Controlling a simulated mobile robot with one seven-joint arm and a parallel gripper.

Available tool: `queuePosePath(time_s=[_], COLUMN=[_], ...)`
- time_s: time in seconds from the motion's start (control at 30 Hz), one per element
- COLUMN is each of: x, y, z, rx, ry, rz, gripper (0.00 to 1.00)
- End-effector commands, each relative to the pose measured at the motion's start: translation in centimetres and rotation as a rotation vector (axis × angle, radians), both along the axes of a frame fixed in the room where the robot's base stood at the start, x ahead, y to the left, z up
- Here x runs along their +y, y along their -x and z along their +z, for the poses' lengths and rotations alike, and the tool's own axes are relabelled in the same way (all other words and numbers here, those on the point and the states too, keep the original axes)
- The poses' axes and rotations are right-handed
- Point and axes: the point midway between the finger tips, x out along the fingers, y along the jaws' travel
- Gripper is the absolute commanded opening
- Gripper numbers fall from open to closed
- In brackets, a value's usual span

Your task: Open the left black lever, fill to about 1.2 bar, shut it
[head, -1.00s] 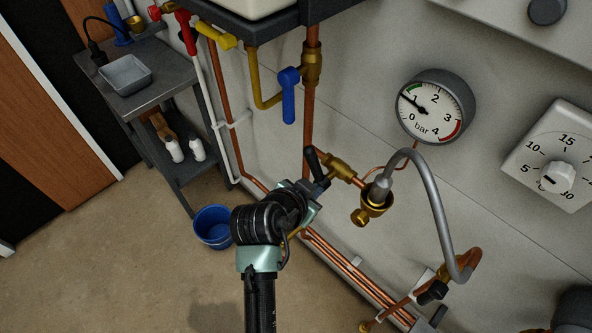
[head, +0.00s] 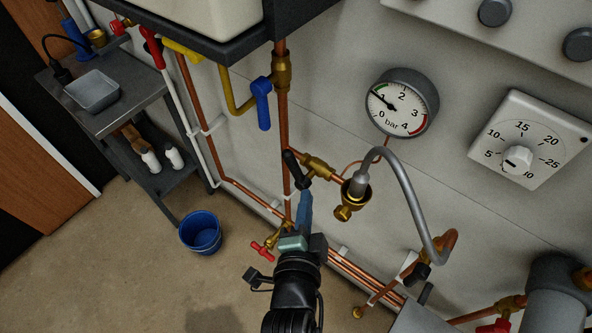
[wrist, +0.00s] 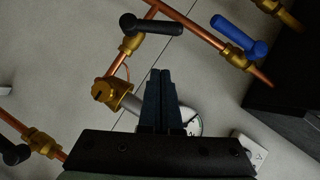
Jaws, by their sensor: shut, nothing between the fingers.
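The left black lever (head: 296,169) sits on a brass valve (head: 318,167) and lies across its pipe run; it also shows in the wrist view (wrist: 152,25). The other black lever (head: 420,272) is lower right, by the far end of the grey hose (head: 410,190). The pressure gauge (head: 402,103) on the wall has its needle close to the 1 mark. My gripper (head: 306,198) is shut and empty, just below the left lever in the head view. In the wrist view its fingers (wrist: 160,75) are apart from that lever.
A blue lever (head: 262,103) hangs up left of the gauge, and a red-handled tap (head: 263,250) is low, left of my gripper. A dial (head: 518,158) is on the right wall. A blue bucket (head: 201,232) and a grey trolley (head: 110,115) stand left; open floor lies in front.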

Motion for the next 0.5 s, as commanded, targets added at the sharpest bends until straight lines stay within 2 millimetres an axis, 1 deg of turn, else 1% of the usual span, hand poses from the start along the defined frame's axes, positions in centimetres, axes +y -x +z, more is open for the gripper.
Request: queuePosePath(time_s=[0.03, 0.1, 0.37, 0.4, 0.5], x=[-0.1, -0.2, -0.6, -0.1, 0.7], y=[-1.1, -2.2, -6.3, -6.6, -7.4], z=[0.1, -0.2, -1.4, -2.0, -2.7], rx=[-0.001, -0.001, 0.001, 0.002, 0.001], ry=[0.001, 0.002, 0.002, 0.002, 0.003], rz=[0.0, 0.001, 0.0, 0.002, 0.002], gripper=[0.0, 0.0, 0.0, 0.0, 0.0])
